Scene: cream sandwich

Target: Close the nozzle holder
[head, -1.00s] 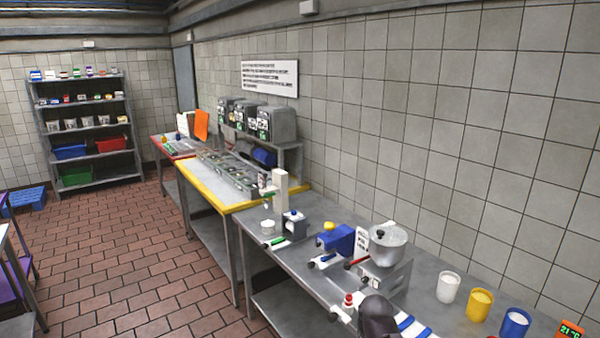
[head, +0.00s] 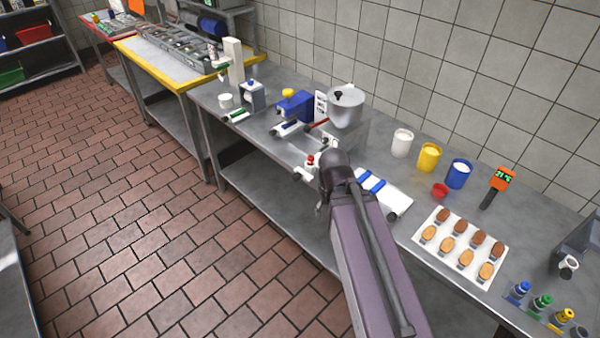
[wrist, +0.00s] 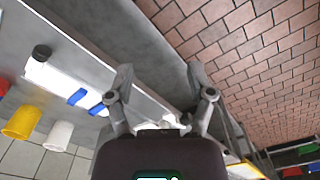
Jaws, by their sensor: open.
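A steel depositor with a round hopper (head: 345,107) stands on the steel table. A small white part with a red knob (head: 311,161) is at its front, by the table's front edge; I cannot tell for sure which part is the nozzle holder, or whether it is open or shut. My arm covers some of this area. In the wrist view my gripper (wrist: 161,78) is open and empty, its two fingers wide apart over the table's edge. A white part (wrist: 165,122) shows partly behind the gripper's body. In the head view my arm mostly hides the gripper.
A white board with blue bands (head: 396,202) lies right of my arm. White (head: 402,143), yellow (head: 429,157) and blue (head: 458,174) cups stand behind it. A tray of biscuits (head: 440,252) is further right. A blue device (head: 296,106) stands left of the depositor. The floor in front is clear.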

